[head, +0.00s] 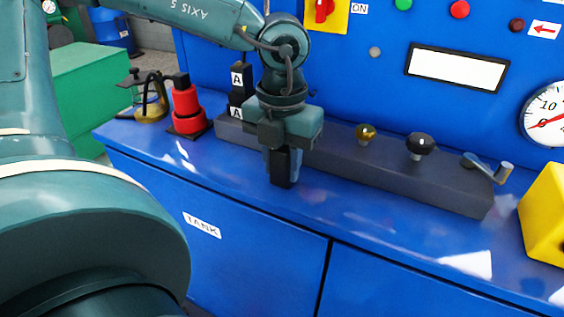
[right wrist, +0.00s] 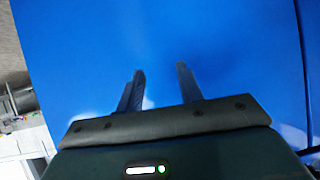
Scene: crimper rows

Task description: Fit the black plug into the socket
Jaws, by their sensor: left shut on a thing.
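My left gripper (head: 284,150) points down over the front part of the blue bench top, in front of the long dark grey rail. It is shut on a dark block that appears to be the black plug (head: 283,172), mostly covered by the fingers. Behind and left of it, at the rail's left end, stands a black upright piece (head: 237,78) with white "A" labels, one above the other. I cannot tell whether it includes the socket. In the right wrist view my right gripper (right wrist: 160,85) is open and empty, its two dark fingers apart before a blue surface.
The grey rail (head: 350,165) carries a brass knob (head: 365,133), a black knob (head: 420,145) and a crank handle (head: 488,167). A red device (head: 187,108) and a brass part (head: 152,108) stand left. A yellow box (head: 545,215) stands right. The bench front is clear.

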